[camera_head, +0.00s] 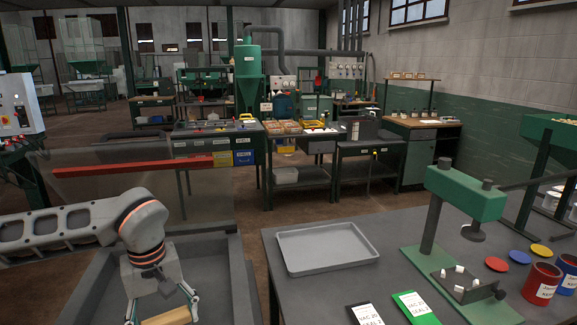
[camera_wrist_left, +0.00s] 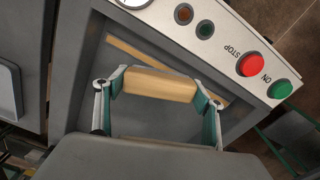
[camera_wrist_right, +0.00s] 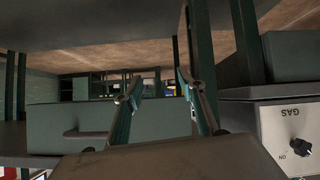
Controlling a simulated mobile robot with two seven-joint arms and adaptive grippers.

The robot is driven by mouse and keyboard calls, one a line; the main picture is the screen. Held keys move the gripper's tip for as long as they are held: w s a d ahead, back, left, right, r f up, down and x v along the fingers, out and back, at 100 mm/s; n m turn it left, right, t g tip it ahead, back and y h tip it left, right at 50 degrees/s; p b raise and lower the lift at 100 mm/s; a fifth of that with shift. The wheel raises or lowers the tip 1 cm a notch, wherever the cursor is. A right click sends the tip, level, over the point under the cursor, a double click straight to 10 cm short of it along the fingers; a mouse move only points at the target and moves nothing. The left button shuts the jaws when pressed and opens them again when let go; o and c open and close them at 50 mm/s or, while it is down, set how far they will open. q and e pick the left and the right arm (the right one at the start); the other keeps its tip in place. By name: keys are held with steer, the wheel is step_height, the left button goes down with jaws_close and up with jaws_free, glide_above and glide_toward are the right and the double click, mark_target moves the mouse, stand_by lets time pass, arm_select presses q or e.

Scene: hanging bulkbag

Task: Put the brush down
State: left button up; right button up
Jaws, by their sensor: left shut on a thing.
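The brush shows as a pale wooden block (camera_head: 170,317) at the bottom edge of the head view, cut off by the frame. My left gripper (camera_head: 163,312) is shut on it, over a grey trough (camera_head: 232,280). In the left wrist view the wooden block (camera_wrist_left: 160,85) lies crosswise between the two fingertips of my left gripper (camera_wrist_left: 159,89). No bristles can be made out. My right gripper (camera_wrist_right: 158,82) is open and empty in the right wrist view, and is not in the head view.
A grey tray (camera_head: 327,249) lies on the dark table to the right. A green press (camera_head: 465,195), labelled packets (camera_head: 415,307) and cans (camera_head: 541,284) stand there too. The left wrist view shows a control panel with a red stop button (camera_wrist_left: 250,65). A gas knob (camera_wrist_right: 300,146) is beside my right gripper.

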arm_select(q)
steer(key=s+m, duration=0.2)
steer(key=m, duration=0.1)
steer(key=s+m, duration=0.1)
steer(key=m, duration=0.1)
steer(key=shift+s+d+r, duration=0.15)
steer(key=shift+s+d, duration=0.15)
steer(key=shift+s+m, duration=0.4)
steer(key=shift+m, duration=0.3)
steer(key=shift+d, duration=0.1)
arm_select(e)
steer(key=shift+w+a+r, duration=0.2)
steer(key=shift+a+r, duration=0.05)
steer(key=shift+r, duration=0.3)
steer(key=shift+s+d+f, duration=0.1)
steer(key=shift+f, duration=0.2)
